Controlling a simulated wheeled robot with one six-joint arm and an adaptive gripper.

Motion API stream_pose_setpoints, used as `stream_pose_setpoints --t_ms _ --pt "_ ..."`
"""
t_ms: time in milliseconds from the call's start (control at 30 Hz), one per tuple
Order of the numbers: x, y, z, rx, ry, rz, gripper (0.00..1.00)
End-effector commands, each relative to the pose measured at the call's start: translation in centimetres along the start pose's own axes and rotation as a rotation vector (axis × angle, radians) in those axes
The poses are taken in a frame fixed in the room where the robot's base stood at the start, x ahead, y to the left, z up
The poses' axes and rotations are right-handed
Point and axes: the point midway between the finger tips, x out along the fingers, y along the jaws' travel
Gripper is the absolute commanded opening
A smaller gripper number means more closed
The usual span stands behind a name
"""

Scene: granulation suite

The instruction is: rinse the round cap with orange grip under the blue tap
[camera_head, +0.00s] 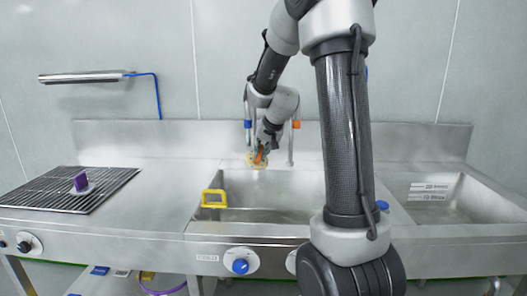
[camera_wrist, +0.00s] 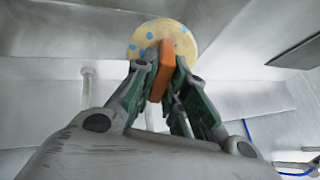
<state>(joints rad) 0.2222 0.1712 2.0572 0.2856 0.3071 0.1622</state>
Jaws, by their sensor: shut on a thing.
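The round cap (camera_wrist: 187,42) is a pale yellow disc with several blue spots and an orange grip (camera_wrist: 162,70). My gripper (camera_wrist: 163,84) is shut on the orange grip, with a finger on each side, in the wrist view. In the head view the cap (camera_head: 251,162) hangs in my gripper (camera_head: 262,150) at the back edge of the middle sink. The blue tap (camera_head: 247,124) stands just left of my gripper, partly hidden by my arm. Whether water runs from it cannot be told.
The tap with an orange band (camera_head: 296,124) stands close on the right. A yellow frame (camera_head: 214,199) sits on the middle sink's (camera_head: 262,214) left rim. A blue knob (camera_head: 240,266) is on the front panel. A second basin (camera_head: 440,201) lies right.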

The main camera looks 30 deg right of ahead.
Motion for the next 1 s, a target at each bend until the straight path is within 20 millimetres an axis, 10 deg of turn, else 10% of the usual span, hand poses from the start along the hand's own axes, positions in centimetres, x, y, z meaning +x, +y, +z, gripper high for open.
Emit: stream_pose_setpoints --t_ms 1000 --pt "0.13 0.91 -0.78 0.0 0.0 0.0 0.0"
